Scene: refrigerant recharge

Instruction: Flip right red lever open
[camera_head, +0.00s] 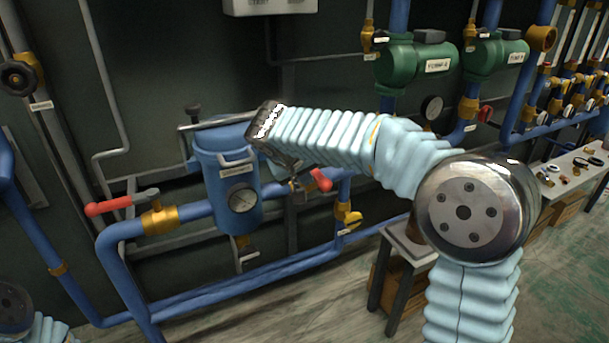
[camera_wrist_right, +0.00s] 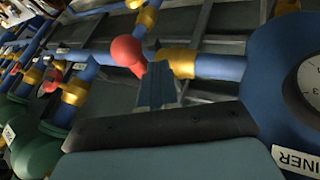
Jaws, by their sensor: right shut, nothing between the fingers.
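The right red lever (camera_head: 321,179) sits on a valve in the blue pipe, just right of the blue canister (camera_head: 224,170). In the right wrist view its rounded red end (camera_wrist_right: 127,52) is just beyond and left of my fingertips, beside a brass fitting (camera_wrist_right: 178,62). My right gripper (camera_head: 290,163) reaches down beside the canister, partly hidden by its own wrist. In the wrist view my right gripper (camera_wrist_right: 156,80) is shut and empty, close to the lever; I cannot tell whether they touch. My left gripper is out of the picture.
Another red lever (camera_head: 108,206) is on the pipe left of the canister. A pressure gauge (camera_head: 242,200) faces out from the canister. Green pump units (camera_head: 416,60) hang at the upper right. A workbench (camera_head: 568,180) stands at far right. The floor in front is clear.

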